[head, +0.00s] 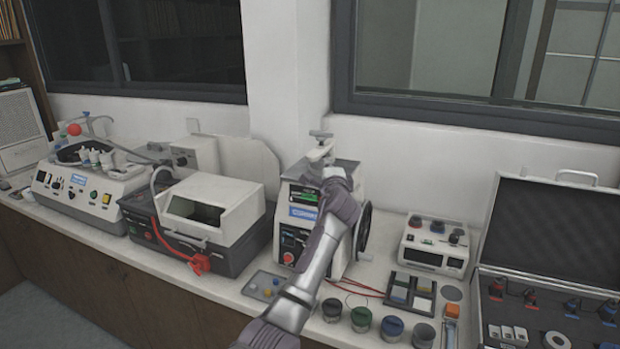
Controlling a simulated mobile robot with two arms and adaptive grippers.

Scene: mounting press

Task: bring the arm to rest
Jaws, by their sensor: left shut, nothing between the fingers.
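My left arm reaches up from the bottom middle across the front of the mounting press (297,240). My left gripper (322,175) is at the arm's far end, by the top of the press. It is shut with nothing in it. The fingertips are small and dark, and I cannot tell whether they touch the press. The press is a white box with a screen, a red button and a black handwheel (363,232) on its right side. My arm hides part of its front. My right gripper is out of view.
A white-hooded machine (213,205) and a polisher (90,190) stand to the left. To the right are a small control box (436,244), a tray of coloured squares (411,292), several jars (391,329) and an open case (556,230). A small tray (264,286) lies in front of the press.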

